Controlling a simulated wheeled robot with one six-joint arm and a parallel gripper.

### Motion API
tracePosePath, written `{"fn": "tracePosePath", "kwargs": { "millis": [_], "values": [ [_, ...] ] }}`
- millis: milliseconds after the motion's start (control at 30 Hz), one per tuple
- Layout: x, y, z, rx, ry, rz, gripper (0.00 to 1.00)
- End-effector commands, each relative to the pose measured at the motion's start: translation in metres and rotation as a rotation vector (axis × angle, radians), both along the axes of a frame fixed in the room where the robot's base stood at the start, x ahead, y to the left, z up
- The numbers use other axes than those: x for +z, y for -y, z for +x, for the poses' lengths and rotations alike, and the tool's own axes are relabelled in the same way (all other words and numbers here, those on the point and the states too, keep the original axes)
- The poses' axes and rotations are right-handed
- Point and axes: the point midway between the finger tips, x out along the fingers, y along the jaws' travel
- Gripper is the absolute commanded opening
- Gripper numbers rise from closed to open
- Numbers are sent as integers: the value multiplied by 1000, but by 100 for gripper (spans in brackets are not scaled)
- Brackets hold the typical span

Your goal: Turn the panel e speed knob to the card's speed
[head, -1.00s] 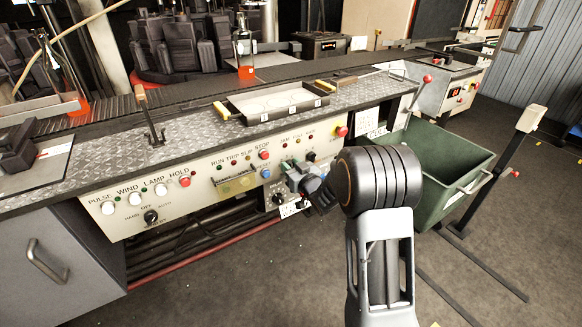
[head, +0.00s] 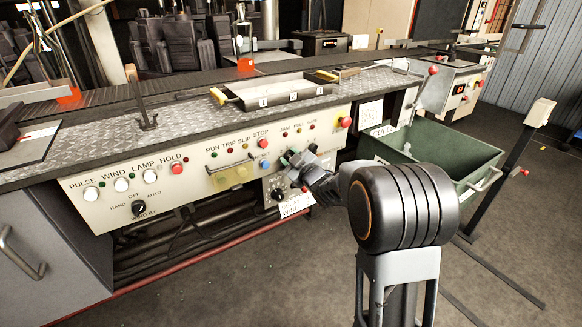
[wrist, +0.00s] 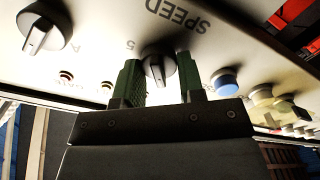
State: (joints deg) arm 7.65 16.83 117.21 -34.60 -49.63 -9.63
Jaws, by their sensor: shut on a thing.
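The speed knob (wrist: 159,68) is black with a pale pointer line, under the upside-down word SPEED in the wrist view. A "5" is printed beside it. My gripper (wrist: 158,76) has its two green fingers on either side of the knob and is shut on it. In the head view my gripper (head: 294,166) is against the right part of the panel (head: 215,196) and hides the knob. A white card (head: 297,204) with dark lettering hangs just below; I cannot read a speed on it.
A second knob (wrist: 44,28) marked A and a blue button (wrist: 225,82) lie near the gripper. A black selector (head: 139,208) is farther left. A shallow tray (head: 277,93) is on the bench above. A green bin (head: 440,150) stands right of the panel.

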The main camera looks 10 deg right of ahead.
Motion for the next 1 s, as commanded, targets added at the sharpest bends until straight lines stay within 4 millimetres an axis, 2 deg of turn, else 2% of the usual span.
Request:
{"fn": "tracePosePath", "kwargs": {
  "millis": [33,400,967,1000],
  "values": [
    [-4,0,0,1,10,-26,12],
    [-3,-1,0,0,52,-166,12],
    [-1,-1,0,1,59,-189,12],
    [-1,-1,0,1,59,-188,40]
  ]
}}
